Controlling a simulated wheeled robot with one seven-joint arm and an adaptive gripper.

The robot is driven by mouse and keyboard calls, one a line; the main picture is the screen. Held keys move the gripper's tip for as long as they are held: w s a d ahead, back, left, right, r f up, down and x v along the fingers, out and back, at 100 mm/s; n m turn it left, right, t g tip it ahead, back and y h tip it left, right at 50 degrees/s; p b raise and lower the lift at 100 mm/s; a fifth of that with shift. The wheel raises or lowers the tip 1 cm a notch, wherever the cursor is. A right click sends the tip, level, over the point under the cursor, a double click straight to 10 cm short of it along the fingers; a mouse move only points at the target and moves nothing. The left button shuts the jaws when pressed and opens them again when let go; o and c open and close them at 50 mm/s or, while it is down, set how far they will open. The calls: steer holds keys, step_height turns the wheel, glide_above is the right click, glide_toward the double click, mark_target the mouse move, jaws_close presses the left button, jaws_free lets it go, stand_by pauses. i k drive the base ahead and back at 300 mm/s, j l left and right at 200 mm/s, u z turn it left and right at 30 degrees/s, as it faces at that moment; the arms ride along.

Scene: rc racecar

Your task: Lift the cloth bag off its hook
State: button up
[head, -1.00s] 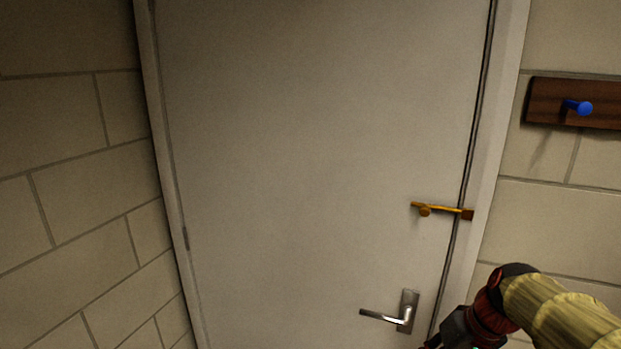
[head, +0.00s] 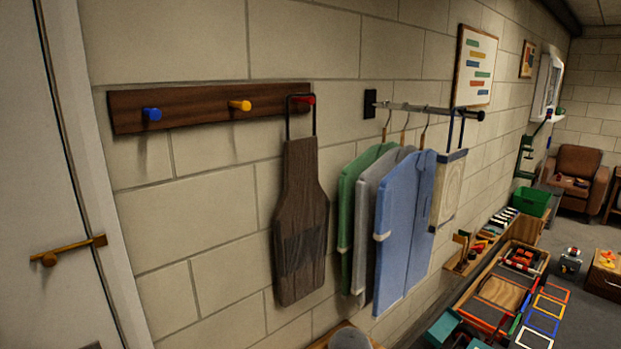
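A cream cloth bag (head: 447,200) with a blue top band and dark blue straps hangs at the right end of a metal wall rail (head: 425,109). The straps loop up to the rail near its tip; a separate hook there is too small to make out. The bag hangs upright, just right of a blue garment that partly overlaps its left edge. My gripper is not in view now.
A dark apron (head: 300,220) hangs from a red peg on a wooden peg board (head: 190,105). Green, grey and blue garments (head: 400,225) hang on the rail. Low trays and a green bin (head: 531,201) line the wall below. Grey floor (head: 585,320) shows at right.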

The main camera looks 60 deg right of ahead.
mark_target(452, 164)
steer(key=z, duration=3)
steer(key=u, duration=0.65)
steer(key=i+l+u, duration=0.15)
steer(key=l+u, duration=0.8)
steer(key=l, duration=0.15)
steer(key=l+u, duration=0.5)
steer(key=k+l, duration=0.05)
steer(key=l, duration=0.05)
